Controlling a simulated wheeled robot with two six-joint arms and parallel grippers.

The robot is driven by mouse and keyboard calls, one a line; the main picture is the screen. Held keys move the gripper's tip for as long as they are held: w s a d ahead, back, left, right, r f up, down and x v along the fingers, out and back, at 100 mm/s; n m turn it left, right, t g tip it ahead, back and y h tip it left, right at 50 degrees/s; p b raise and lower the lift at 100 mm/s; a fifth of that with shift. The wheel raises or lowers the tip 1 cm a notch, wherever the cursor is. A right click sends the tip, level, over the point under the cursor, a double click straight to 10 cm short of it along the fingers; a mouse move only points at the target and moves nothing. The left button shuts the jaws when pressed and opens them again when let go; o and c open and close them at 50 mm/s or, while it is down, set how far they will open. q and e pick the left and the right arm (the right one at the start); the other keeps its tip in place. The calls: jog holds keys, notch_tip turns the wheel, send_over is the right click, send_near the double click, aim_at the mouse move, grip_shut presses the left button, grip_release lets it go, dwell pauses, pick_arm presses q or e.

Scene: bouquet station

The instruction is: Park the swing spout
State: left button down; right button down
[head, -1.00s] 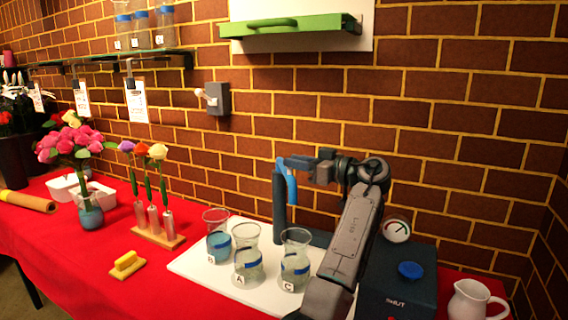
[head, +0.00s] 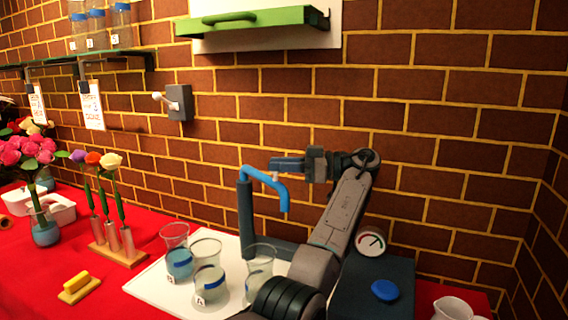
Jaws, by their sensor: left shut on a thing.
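The blue swing spout (head: 284,197) sits on top of a dark upright post (head: 246,222) behind the glass beakers. Its arm reaches to the right from the post, and its outlet end hangs down. My left gripper (head: 276,166) comes in from the right and is shut on the spout's arm, between the post and the outlet bend. The fingertips hide a little of the arm. The outlet points down to the right of the beakers, near my arm. My right gripper is not in view.
Several glass beakers with blue bands (head: 208,271) stand on a white board (head: 148,281) in front of the post. A dark box with a blue knob (head: 385,290) and a gauge (head: 370,242) stands to the right, near a white jug (head: 452,309). A flower rack (head: 117,254) stands left.

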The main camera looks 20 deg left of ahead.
pick_arm(q)
jog(key=shift+w+a+f, duration=0.1)
jog(key=shift+a+f, duration=0.1)
jog(key=shift+f, duration=0.15)
